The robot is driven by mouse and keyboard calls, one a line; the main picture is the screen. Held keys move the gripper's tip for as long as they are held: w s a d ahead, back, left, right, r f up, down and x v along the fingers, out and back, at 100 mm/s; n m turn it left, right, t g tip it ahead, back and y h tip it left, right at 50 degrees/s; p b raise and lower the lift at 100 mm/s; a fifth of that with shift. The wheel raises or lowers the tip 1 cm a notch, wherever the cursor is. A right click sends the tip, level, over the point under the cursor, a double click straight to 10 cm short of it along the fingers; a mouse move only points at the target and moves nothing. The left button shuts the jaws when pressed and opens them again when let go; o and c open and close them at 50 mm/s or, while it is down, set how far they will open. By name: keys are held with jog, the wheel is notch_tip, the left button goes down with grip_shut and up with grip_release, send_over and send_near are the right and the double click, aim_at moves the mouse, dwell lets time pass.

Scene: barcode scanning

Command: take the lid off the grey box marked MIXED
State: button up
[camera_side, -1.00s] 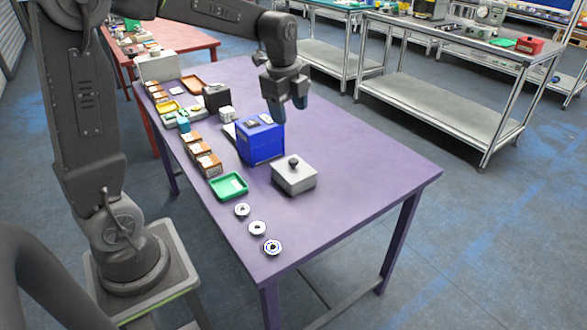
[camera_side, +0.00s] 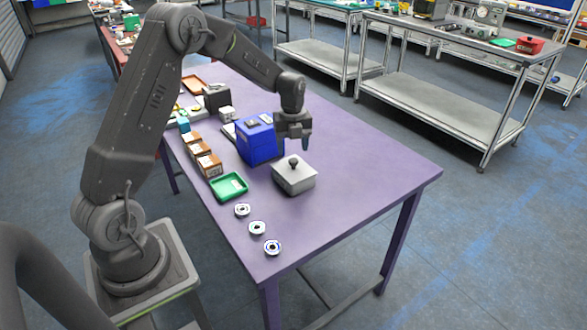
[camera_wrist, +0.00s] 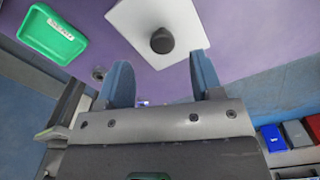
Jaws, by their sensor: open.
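The grey box (camera_side: 294,180) stands on the purple table, closed by a flat grey lid (camera_side: 287,168) with a dark round knob (camera_side: 293,161). Its MIXED marking cannot be read. In the wrist view the lid (camera_wrist: 135,22) and knob (camera_wrist: 162,41) show beyond the fingers. My gripper (camera_side: 292,146) is above and just behind the box, beside the blue box, apart from the knob. In the wrist view my gripper (camera_wrist: 163,85) has its two blue fingers spread wide with nothing between them.
A blue box (camera_side: 257,143) stands close to the left of my gripper. A green tray (camera_side: 229,186), several brown boxes (camera_side: 209,166) and three round discs (camera_side: 257,228) line the left side. The table's right part is clear.

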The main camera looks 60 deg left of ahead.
aim_at(293, 160)
notch_tip(293, 160, down, 6)
jog(key=shift+w+d+r, duration=0.1)
jog(key=shift+d+r, duration=0.05)
jog(key=shift+r, duration=0.05)
jog(key=c, duration=1)
jog(key=shift+r, duration=0.1)
